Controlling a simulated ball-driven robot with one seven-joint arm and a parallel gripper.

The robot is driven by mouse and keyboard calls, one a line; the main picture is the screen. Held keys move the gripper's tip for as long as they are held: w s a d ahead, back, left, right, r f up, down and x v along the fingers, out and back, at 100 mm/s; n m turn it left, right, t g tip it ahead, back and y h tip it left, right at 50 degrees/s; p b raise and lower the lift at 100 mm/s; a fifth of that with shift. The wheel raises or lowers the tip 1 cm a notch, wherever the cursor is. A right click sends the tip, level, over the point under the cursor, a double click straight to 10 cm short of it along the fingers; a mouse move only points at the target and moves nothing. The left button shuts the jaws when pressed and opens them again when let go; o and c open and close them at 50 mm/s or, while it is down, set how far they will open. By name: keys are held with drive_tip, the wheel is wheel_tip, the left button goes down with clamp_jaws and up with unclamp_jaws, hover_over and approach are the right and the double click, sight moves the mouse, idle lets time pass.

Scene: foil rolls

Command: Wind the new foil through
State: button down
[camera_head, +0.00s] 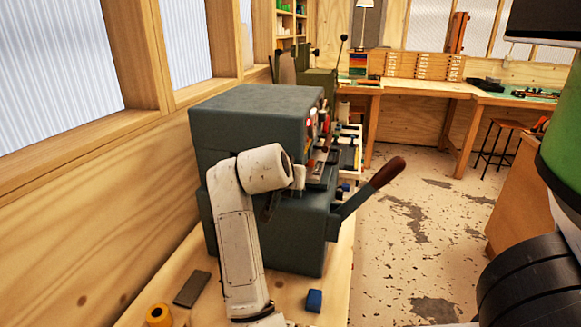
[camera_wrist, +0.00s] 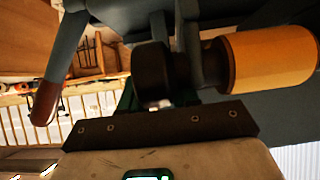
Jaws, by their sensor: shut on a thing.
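The grey-green press (camera_head: 255,125) stands on the bench by the wall. Its lever, with a brown handle (camera_head: 385,172), sticks out to the right and slants up; the handle also shows at the left of the wrist view (camera_wrist: 45,103). In the wrist view a gold foil roll (camera_wrist: 270,58) sits on a shaft at the right, with a dark round knob (camera_wrist: 152,70) at the shaft's left end. My gripper (camera_wrist: 157,100) is shut on the knob; its fingertips are partly hidden. In the head view my arm covers the knob and the foil roll.
A small yellow roll (camera_head: 158,315), a dark flat block (camera_head: 192,288) and a blue block (camera_head: 314,300) lie on the bench in front of the press. Windows line the left wall. A worktable (camera_head: 430,90) and a stool (camera_head: 498,140) stand farther back. Open floor lies right of the bench.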

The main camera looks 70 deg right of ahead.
idle(0.4)
drive_tip(key=c, duration=0.9)
unclamp_jaws()
drive_tip(key=v, duration=1)
drive_tip(key=shift+a+r+b, duration=0.2)
drive_tip(key=shift+r+b, duration=0.1)
drive_tip(key=shift+r, duration=0.05)
drive_tip(key=shift+f, duration=0.1)
